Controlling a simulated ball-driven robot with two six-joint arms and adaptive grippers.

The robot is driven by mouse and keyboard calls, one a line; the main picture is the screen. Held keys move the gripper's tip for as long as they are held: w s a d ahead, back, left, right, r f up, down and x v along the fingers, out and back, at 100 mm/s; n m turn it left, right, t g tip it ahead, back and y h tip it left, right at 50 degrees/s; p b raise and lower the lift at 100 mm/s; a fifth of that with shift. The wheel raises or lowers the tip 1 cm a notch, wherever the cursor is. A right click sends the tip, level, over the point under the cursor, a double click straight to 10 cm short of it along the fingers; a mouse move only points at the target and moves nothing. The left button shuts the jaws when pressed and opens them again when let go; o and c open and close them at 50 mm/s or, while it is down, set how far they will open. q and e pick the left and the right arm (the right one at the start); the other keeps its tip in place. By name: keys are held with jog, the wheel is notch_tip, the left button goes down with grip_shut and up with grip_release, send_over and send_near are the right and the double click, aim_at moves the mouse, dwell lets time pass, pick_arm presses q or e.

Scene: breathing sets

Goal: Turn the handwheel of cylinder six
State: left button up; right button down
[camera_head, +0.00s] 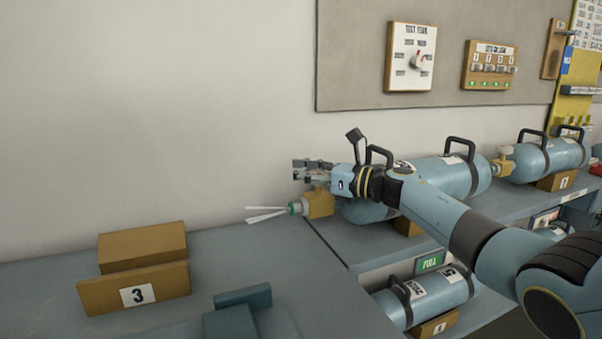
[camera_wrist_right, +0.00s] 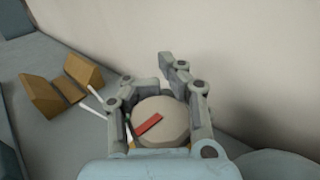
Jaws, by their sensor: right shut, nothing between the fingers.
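A pale blue cylinder (camera_head: 452,180) lies on the shelf behind my right arm. Its number is not readable. Its brass valve (camera_head: 320,203) points left, with a green-ringed outlet and white streaks (camera_head: 265,213) coming out. In the right wrist view its round beige handwheel (camera_wrist_right: 165,118) carries a red mark. My right gripper (camera_head: 298,171) is just above the valve, shut with nothing held. In the wrist view its fingers (camera_wrist_right: 146,80) show around and beyond the handwheel; contact cannot be told. In the head view the gripper mostly hides the handwheel. My left gripper is not in view.
A wooden cradle (camera_head: 132,290) marked 3 stands empty on the left bench. More cylinders lie at the right (camera_head: 550,158) and on the lower shelf (camera_head: 425,298), beside a green sign (camera_head: 430,262). Panels hang on the wall board (camera_head: 352,55).

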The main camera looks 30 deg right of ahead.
jog(key=c, duration=2)
grip_release()
jog(key=shift+s+f, duration=0.1)
jog(key=shift+f, duration=0.2)
jog(key=shift+c, duration=0.2)
jog(key=o, duration=0.7)
jog(key=shift+s+d+r, duration=0.15)
jog(key=shift+r, duration=0.05)
jog(key=o, duration=0.3)
jog(key=shift+o, duration=0.2)
jog(key=shift+r, duration=0.1)
jog(key=v, duration=0.7)
jog(key=shift+d, duration=0.15)
